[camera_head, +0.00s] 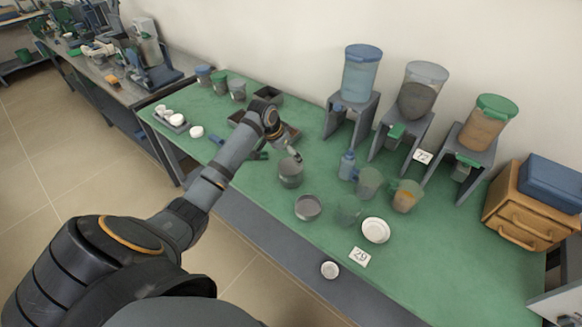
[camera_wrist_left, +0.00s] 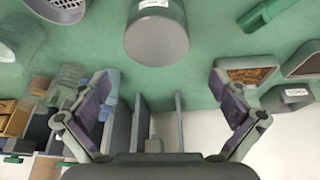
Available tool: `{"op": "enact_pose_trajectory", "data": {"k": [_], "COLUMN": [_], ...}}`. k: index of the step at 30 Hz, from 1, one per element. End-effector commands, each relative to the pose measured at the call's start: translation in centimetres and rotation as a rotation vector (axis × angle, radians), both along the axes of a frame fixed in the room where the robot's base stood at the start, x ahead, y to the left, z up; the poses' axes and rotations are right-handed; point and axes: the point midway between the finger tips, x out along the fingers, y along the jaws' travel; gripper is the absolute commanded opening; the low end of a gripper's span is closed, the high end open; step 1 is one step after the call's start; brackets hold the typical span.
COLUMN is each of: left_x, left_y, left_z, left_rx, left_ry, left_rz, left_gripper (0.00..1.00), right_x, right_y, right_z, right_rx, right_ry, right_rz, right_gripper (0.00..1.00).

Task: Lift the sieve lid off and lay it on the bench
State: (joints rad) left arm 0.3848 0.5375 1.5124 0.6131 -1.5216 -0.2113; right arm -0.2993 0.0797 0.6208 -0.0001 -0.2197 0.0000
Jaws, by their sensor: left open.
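The sieve (camera_head: 290,173) is a grey cylinder standing upright on the green bench (camera_head: 230,185), with its flat top closed. In the left wrist view the sieve (camera_wrist_left: 157,38) is at the top centre, ahead of the fingers, with a white label on its side. I cannot make out the seam between lid and body. My left gripper (camera_head: 291,152) is just above and behind the sieve in the head view. In the left wrist view the left gripper (camera_wrist_left: 160,95) has its fingers spread wide, with nothing between them. My right gripper is not in view.
An open grey pan (camera_head: 308,207) stands in front of the sieve. A blue bottle (camera_head: 347,164), a white dish (camera_head: 376,231) and several beakers are to the right. Hoppers on stands line the back. Trays lie behind my wrist. Some green bench left of the sieve is clear.

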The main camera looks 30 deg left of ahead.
Motion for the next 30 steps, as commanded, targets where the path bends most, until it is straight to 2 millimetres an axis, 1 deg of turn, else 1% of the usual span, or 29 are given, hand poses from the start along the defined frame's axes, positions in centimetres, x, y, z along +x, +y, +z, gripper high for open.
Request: {"op": "enact_pose_trajectory", "data": {"k": [5,10,12,15,22,30], "left_x": [0.0,0.0,0.5,0.8,0.9,0.9], "left_y": [-0.1,-0.6,-0.7,-0.7,-0.7,-0.7], "left_z": [-0.6,-3.3,-4.4,-5.3,-5.5,-5.5], "left_rx": [0.001,-0.002,-0.002,0.001,0.003,0.003], "left_ry": [0.002,0.003,0.000,0.001,-0.001,0.000], "left_rz": [-0.001,0.000,0.000,-0.001,-0.001,-0.001], "left_gripper": [1.00,1.00,1.00,1.00,1.00,0.63], "right_x": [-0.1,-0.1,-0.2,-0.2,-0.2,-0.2], "right_y": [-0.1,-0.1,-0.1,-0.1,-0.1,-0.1], "right_z": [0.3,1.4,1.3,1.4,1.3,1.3], "right_rx": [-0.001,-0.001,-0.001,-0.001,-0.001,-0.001], "right_ry": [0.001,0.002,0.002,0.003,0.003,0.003], "right_rz": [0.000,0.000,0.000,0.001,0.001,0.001], "right_gripper": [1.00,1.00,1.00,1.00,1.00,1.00]}}
